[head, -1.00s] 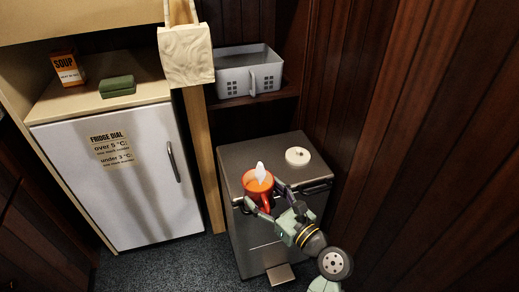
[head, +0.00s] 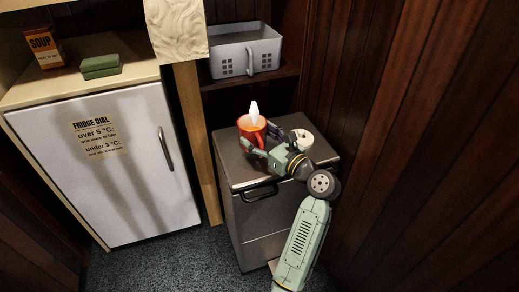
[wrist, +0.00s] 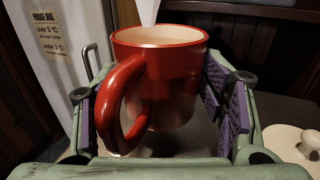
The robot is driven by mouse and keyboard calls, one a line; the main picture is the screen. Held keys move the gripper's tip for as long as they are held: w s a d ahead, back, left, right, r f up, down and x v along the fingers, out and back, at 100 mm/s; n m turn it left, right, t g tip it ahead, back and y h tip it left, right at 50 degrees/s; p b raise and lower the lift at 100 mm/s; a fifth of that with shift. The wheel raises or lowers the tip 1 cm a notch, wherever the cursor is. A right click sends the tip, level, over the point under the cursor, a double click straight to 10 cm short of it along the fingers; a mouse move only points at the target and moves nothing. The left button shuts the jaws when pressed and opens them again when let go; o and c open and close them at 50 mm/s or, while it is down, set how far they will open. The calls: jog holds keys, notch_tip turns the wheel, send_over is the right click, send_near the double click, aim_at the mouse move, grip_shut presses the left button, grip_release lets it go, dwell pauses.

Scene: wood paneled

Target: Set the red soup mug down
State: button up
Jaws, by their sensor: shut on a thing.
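The red soup mug (head: 246,131) is upright above the far-left part of a grey metal unit's top (head: 232,167). My gripper (head: 262,139) is shut on it, with one finger on each side. In the wrist view the mug (wrist: 178,85) fills the space between the purple finger pads, and its handle (wrist: 112,105) points toward my palm on the left. The mug's inside is pale. A white pointed shape (head: 254,110) shows at its mouth in the head view; I cannot tell what it is. Whether the mug's base touches the top is hidden.
A white round object with a knob (wrist: 297,147) lies on the top, right of the mug, partly behind my gripper in the head view. A grey basket (head: 230,59) sits on a shelf behind. A white fridge (head: 120,190) stands left, and dark panelling (head: 410,130) closes the right.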

jog(key=shift+w+f+b, duration=0.1)
jog(key=shift+w+b, duration=0.3)
jog(key=shift+w, duration=0.75)
notch_tip(320, 180, down, 4)
jog(key=b, duration=0.5)
jog(key=shift+r, duration=0.35)
jog(key=o, duration=1.6)
jog(key=shift+f, duration=0.2)
jog(key=shift+c, duration=0.2)
